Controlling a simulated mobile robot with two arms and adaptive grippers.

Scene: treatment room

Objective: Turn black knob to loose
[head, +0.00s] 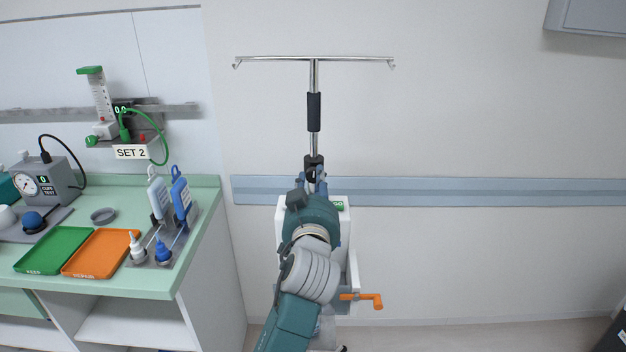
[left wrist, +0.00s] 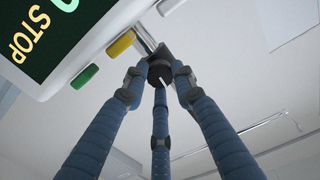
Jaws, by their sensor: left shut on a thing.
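The black knob (left wrist: 160,72) shows in the left wrist view with a white mark on its face. It sits on a clamp on the chrome pole. My left gripper (left wrist: 158,80) has its three blue fingers closed around the knob. In the head view, my left gripper (head: 314,184) reaches the black clamp (head: 314,162) at the lower part of the pole (head: 314,75). My own arm hides most of the stand below it. My right gripper does not show.
At left is a green-topped counter (head: 120,287) with an orange tray (head: 98,264) and a green tray (head: 50,258).

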